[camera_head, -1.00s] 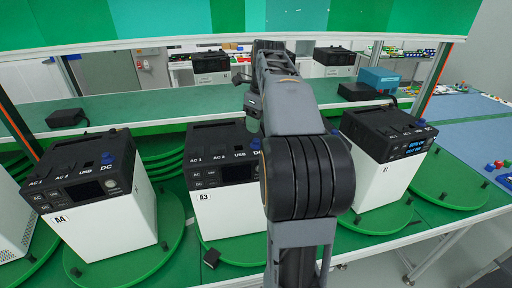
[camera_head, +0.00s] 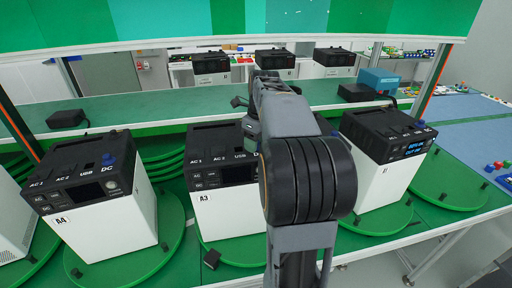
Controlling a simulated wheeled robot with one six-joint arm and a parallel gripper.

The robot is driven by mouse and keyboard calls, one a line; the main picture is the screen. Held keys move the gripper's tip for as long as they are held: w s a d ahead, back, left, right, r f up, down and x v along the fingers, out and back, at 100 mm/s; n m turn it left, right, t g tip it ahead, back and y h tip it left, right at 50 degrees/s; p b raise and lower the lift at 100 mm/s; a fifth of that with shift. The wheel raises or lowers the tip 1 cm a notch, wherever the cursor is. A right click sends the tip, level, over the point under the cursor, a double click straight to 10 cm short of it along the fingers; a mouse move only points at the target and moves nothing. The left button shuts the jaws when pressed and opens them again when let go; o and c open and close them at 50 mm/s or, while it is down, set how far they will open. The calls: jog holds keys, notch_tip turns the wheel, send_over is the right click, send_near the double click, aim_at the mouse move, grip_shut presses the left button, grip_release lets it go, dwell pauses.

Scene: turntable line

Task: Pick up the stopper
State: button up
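Another blue piece (camera_head: 420,124) stands on the right-hand box (camera_head: 385,172). No blue piece shows on the box marked A3 (camera_head: 228,208); its DC corner is hidden behind my arm. A small black block (camera_head: 211,258) lies at the front of the A3 turntable; I cannot tell which piece is the stopper meant. My gripper (camera_head: 249,126) is at the back right of the A3 box, mostly hidden by my arm. Its fingers cannot be made out.
Each box stands on a green turntable (camera_head: 178,225). A green shelf (camera_head: 180,111) runs behind them, with black devices (camera_head: 66,118) and a blue box (camera_head: 380,78) on it. Red and blue pieces (camera_head: 497,164) lie on the right-hand table.

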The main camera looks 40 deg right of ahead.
jog(key=c, duration=0.9)
